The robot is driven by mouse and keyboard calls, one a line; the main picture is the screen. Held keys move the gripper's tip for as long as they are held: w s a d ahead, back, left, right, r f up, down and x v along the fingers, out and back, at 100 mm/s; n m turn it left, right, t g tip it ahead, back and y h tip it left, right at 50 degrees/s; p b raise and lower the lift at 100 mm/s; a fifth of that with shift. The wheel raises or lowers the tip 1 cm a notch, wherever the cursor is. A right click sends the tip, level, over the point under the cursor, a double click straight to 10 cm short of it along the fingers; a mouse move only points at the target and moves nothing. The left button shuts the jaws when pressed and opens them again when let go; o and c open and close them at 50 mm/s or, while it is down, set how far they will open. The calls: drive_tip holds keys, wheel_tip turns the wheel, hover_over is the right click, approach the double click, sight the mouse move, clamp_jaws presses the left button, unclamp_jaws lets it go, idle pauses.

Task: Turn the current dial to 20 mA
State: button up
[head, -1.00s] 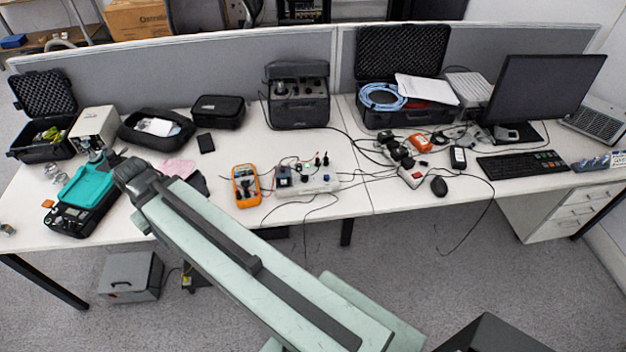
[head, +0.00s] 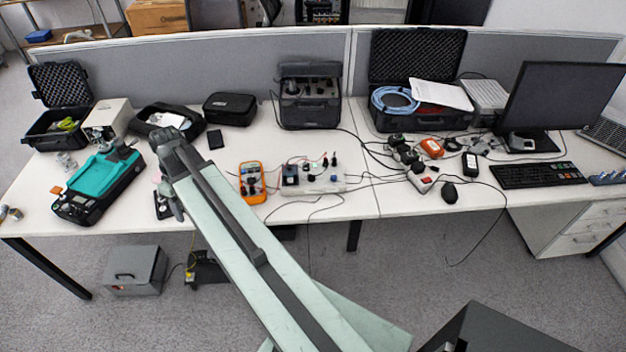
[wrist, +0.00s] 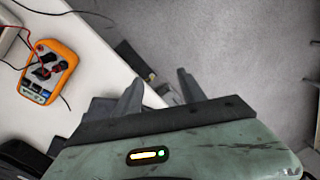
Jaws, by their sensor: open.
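I cannot make out any dial marked in mA. A white panel (head: 325,184) with several small dark knobs and wires lies mid-table in the head view; the knob markings are too small to read. An orange multimeter (head: 252,183) lies just left of it, and also shows at upper left in the wrist view (wrist: 48,72). My gripper (wrist: 160,92) is open and empty, its two fingers apart over the table's front edge and the floor. In the head view my arm's end is left of the multimeter, clear of it; the fingertips are hard to make out there.
A teal and black device (head: 100,184) stands left of my arm. A black case (head: 310,105) stands behind the panel. Cables and a red-switched power strip (head: 420,182) lie to the right. A grey divider (head: 220,75) closes off the back.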

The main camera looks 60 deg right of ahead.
drive_tip(key=s+d+f+n+y+b, duration=0.1)
drive_tip(key=d+f, duration=0.1)
drive_tip(key=d, duration=0.7)
drive_tip(key=s+d+f+n+b, duration=0.1)
drive_tip(key=s+d+f+b, duration=0.1)
drive_tip(key=d, duration=0.8)
drive_tip(key=s+d+t+b, duration=0.1)
drive_tip(key=s+d, duration=0.2)
drive_tip(key=d, duration=0.3)
drive_tip(key=s+d+f+n+b, duration=0.1)
drive_tip(key=s+d, duration=0.3)
drive_tip(key=d, duration=0.2)
drive_tip(key=s+d+f+t+b, duration=0.1)
drive_tip(key=s+d, duration=0.2)
drive_tip(key=d, duration=0.4)
drive_tip(key=shift+s+d+f+n+t+y, duration=0.1)
drive_tip(key=shift+s+f+n+t+y, duration=0.05)
drive_tip(key=shift+s+n+t+y, duration=0.2)
drive_tip(key=n, duration=0.1)
approach(311, 177)
drive_tip(key=shift+t, duration=0.45)
drive_tip(key=b+x, duration=0.8)
drive_tip(key=shift+s+d+f, duration=0.2)
drive_tip(key=shift+s+f, duration=0.1)
drive_tip(key=shift+f, duration=0.05)
drive_tip(key=shift+r, duration=0.1)
